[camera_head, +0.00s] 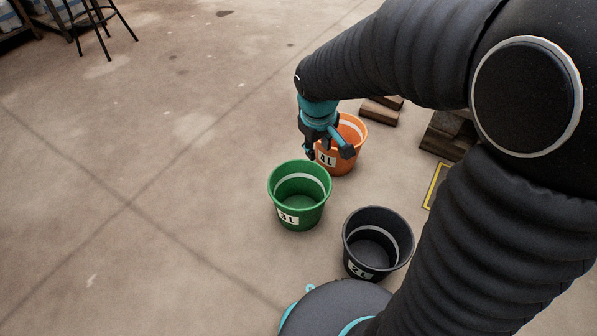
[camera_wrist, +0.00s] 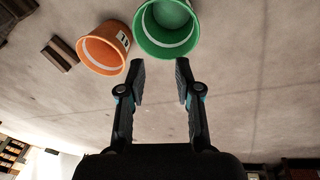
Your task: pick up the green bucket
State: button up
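The green bucket (camera_head: 299,205) stands upright on the floor, with a white label reading 3L and an empty-looking inside. It also shows at the top of the wrist view (camera_wrist: 168,47), partly cut off by the frame edge. My gripper (camera_head: 328,154) is above the floor just behind the green bucket in the head view, in front of the orange bucket. In the wrist view my gripper (camera_wrist: 159,66) has its two fingers spread apart with nothing between them. The fingertips point toward the green bucket's near side; I cannot tell whether they touch it.
A black bucket (camera_head: 366,262) labelled 2L stands to the front right. Wooden blocks (camera_head: 379,113) lie behind. A stool (camera_head: 100,22) is at the far left. The floor on the left is clear.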

jog(key=w+a+f+n+b, duration=0.1)
jog(key=w+a+f, duration=0.15)
jog(key=f, duration=0.35)
jog(key=w+a+f+n+b, duration=0.1)
jog(key=a+f+n, duration=0.15)
jog(key=f, duration=0.35)
jog(key=n+g+h+b, duration=0.1)
jog(key=n+g, duration=0.1)
send_near(287, 211)
jog(key=shift+w+d+f+b, duration=0.1)
jog(key=shift+d+f+b, duration=0.3)
jog(key=shift+f, duration=1.3)
jog(key=shift+d+f+b, duration=0.2)
jog(key=shift+f+b, duration=0.35)
jog(key=shift+f, duration=1.15)
jog(key=shift+w+d+f+b, duration=0.1)
jog(key=shift+d+f+b, duration=0.3)
jog(key=shift+f, duration=1.3)
jog(key=shift+a, duration=0.1)
grip_shut()
